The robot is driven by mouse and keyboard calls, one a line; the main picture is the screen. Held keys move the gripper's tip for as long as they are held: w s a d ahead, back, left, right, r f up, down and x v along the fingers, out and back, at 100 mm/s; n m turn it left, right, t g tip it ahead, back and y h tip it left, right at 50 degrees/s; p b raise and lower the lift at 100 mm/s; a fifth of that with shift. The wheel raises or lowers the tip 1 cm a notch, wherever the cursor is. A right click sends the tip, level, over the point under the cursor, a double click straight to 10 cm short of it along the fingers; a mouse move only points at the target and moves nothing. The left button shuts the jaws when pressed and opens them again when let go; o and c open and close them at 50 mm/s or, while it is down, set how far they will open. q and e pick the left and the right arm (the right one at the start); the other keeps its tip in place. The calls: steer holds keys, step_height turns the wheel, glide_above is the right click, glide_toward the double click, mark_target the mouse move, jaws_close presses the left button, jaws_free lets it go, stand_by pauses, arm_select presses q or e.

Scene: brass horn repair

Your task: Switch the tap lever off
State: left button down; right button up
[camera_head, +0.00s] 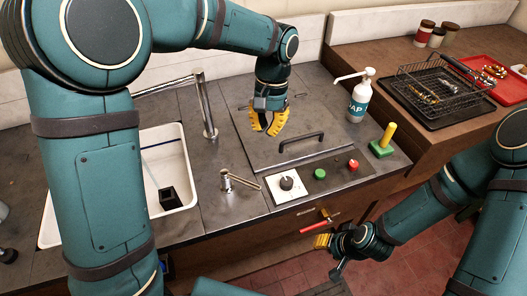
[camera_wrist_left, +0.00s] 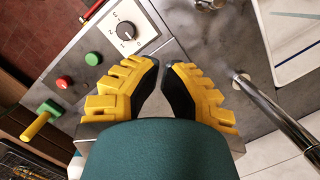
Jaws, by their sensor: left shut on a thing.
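The tap lever (camera_head: 245,183) is a thin metal bar on a short metal post, on the grey counter between the sink and the dial panel. Its end shows at the top of the left wrist view (camera_wrist_left: 210,4). My left gripper (camera_head: 271,124), with yellow fingers, is above the counter, behind the lever and apart from it. It also shows in the left wrist view (camera_wrist_left: 168,75).
The tall metal spout (camera_head: 207,110) stands beside the white sink (camera_head: 151,160). A black bar handle (camera_head: 301,141) is right of my left gripper. The dial (camera_head: 287,183), green button (camera_head: 320,173) and red button (camera_head: 353,165) line the front. A soap bottle (camera_head: 359,98) stands farther right.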

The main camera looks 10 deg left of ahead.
mark_target(243, 182)
arm_select(q)
steer(key=s+f, duration=0.1)
steer(key=f, duration=0.2)
steer(key=s+f+b, duration=0.1)
steer(key=s+f, duration=0.1)
steer(key=f, duration=0.2)
steer(key=s+f+b, duration=0.1)
steer(key=f, duration=0.3)
steer(key=shift+s+a+f, duration=0.1)
steer(key=shift+s+a, duration=0.15)
steer(key=shift+a, duration=0.15)
steer(key=shift+s+a+f, duration=0.1)
steer(key=shift+s+f, duration=0.15)
steer(key=shift+s, duration=0.25)
